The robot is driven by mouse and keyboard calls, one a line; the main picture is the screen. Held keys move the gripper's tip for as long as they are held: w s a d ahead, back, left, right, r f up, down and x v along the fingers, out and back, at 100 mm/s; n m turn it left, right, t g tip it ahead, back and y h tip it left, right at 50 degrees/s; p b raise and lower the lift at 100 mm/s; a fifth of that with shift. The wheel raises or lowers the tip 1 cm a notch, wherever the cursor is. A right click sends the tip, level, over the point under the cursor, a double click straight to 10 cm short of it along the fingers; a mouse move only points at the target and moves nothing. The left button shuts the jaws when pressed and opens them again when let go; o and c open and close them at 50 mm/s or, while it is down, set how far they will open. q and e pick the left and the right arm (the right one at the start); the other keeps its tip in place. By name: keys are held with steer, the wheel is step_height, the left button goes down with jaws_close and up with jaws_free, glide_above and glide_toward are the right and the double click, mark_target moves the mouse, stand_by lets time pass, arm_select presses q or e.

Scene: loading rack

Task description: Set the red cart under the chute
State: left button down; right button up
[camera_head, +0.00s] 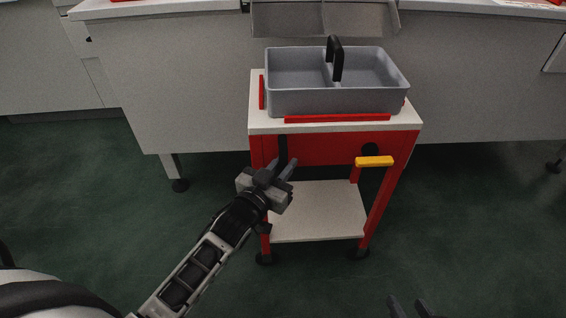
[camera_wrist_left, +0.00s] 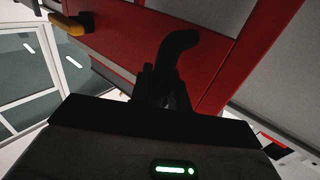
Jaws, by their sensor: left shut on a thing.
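The red cart (camera_head: 330,150) stands upright in the middle of the head view, with a white top, red rails and a white lower shelf. A black handle (camera_head: 283,148) is at its front left, and a yellow grip (camera_head: 374,161) at its front right. My left gripper (camera_head: 284,168) is shut on the black handle, which also shows in the left wrist view (camera_wrist_left: 179,50). A grey sloped panel (camera_head: 325,18), apparently the chute, is behind the cart top. My right gripper (camera_head: 408,306) is partly in view at the bottom, open and empty.
A grey two-part tote (camera_head: 335,102) with a black handle sits on the cart top. A long pale counter (camera_head: 190,80) runs behind the cart, with a leg and foot (camera_head: 180,184) to the left. The green floor (camera_head: 470,230) is clear on the right.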

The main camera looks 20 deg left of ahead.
arm_select(q)
steer(key=shift+w+d+r, duration=0.1)
steer(key=shift+d, duration=0.35)
arm_select(e)
steer(key=shift+s+d, duration=0.1)
steer(key=shift+s, duration=0.05)
arm_select(q)
steer(key=c, duration=1.4)
jaws_free()
steer(key=shift+w, duration=0.1)
arm_select(e)
steer(key=shift+f, duration=0.1)
